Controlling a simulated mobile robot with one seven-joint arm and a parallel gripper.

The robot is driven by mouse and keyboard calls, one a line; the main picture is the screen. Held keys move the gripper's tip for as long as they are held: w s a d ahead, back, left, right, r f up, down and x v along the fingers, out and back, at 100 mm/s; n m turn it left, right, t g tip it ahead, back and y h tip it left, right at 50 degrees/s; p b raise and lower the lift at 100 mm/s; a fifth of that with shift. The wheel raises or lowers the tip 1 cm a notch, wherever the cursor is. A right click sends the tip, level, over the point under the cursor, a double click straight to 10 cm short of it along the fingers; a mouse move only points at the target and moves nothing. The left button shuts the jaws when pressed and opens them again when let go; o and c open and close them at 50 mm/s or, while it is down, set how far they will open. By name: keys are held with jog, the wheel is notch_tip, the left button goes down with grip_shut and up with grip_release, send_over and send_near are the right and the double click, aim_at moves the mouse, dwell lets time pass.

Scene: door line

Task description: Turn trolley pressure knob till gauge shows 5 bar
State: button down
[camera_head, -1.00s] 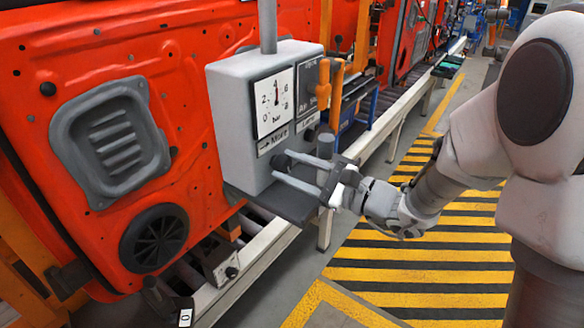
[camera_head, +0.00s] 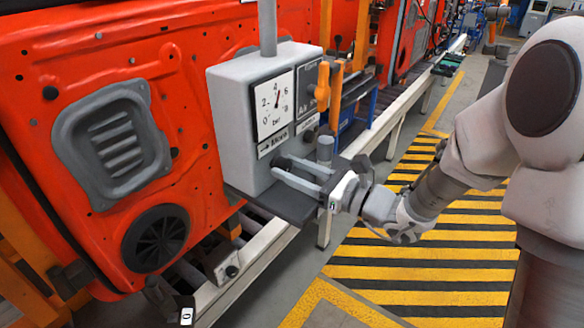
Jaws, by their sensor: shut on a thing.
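The grey pressure box (camera_head: 232,130) hangs on a grey post in the left middle of the view. Its white gauge (camera_head: 273,104) shows a dark needle pointing up and leaning slightly right, just past the 4 toward the 6; the exact value is hard to read. The dark knob (camera_head: 281,162) sits low on the box face and is mostly hidden by the fingers. My gripper (camera_head: 280,168) reaches in from the right, its two long grey fingers shut on the knob.
An orange lever (camera_head: 322,86) sits on the dark panel right of the gauge. A grey cylinder (camera_head: 325,147) stands close behind my fingers. A red door panel (camera_head: 200,150) fills the left. The striped floor (camera_head: 420,275) is clear.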

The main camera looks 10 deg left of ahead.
jog(key=c, duration=0.7)
grip_release()
jog(key=shift+o, duration=0.2)
jog(key=b+v, duration=0.2)
jog(key=v, duration=1.5)
jog(key=shift+d+b, duration=0.2)
jog(key=shift+b, duration=0.15)
jog(key=shift+s+a, duration=0.1)
jog(key=shift+s, duration=0.05)
